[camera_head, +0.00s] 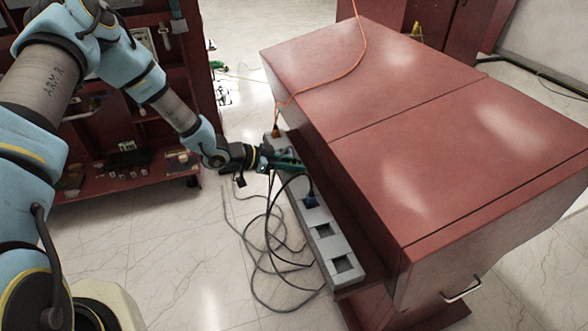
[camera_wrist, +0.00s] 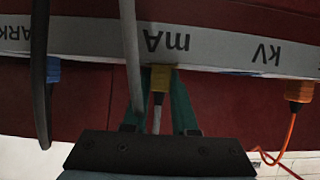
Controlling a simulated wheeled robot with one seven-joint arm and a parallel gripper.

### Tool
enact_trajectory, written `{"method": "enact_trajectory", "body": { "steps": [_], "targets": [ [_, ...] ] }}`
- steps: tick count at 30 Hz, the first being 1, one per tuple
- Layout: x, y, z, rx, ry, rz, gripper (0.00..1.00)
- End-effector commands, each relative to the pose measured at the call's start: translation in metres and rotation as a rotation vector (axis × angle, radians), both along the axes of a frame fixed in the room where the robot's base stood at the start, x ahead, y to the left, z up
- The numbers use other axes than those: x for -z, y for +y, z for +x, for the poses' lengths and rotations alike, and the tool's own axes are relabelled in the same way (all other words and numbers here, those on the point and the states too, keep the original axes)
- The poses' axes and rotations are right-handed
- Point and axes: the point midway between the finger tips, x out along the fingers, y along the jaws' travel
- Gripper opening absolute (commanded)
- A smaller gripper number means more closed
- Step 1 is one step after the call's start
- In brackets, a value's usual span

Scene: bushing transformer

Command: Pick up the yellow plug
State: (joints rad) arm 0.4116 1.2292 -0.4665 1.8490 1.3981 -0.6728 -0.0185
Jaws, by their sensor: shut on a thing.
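The yellow plug (camera_wrist: 161,78) shows in the wrist view at the lower edge of a grey panel (camera_wrist: 215,52), just below the upside-down letters "mA". A pale cable runs from it towards my wrist. The green fingers of my gripper (camera_wrist: 158,88) are on either side of the plug and shut on it. I cannot tell whether the plug is seated in the panel or clear of it. In the head view my gripper (camera_head: 287,164) is at the grey socket box (camera_head: 327,238) along the red cabinet's side; the yellow plug is not discernible there.
An orange plug (camera_wrist: 299,91) with an orange cable is at right in the wrist view, a blue plug (camera_wrist: 53,71) at left. Loose dark cables (camera_head: 270,245) hang to the floor. The red cabinet (camera_head: 420,110) stands right of my gripper, a red shelf (camera_head: 130,130) left.

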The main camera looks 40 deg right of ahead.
Motion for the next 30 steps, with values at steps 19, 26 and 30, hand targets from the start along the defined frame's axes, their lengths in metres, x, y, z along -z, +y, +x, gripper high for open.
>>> {"method": "enact_trajectory", "body": {
  "steps": [19,26,30],
  "targets": [
    [-0.001,0.0,0.0,0.0,-0.001,0.0,0.0],
    [-0.016,0.0,0.001,0.0,-0.002,-0.001,0.0],
    [-0.033,0.0,0.001,0.0,-0.003,-0.001,0.0]
  ]
}}
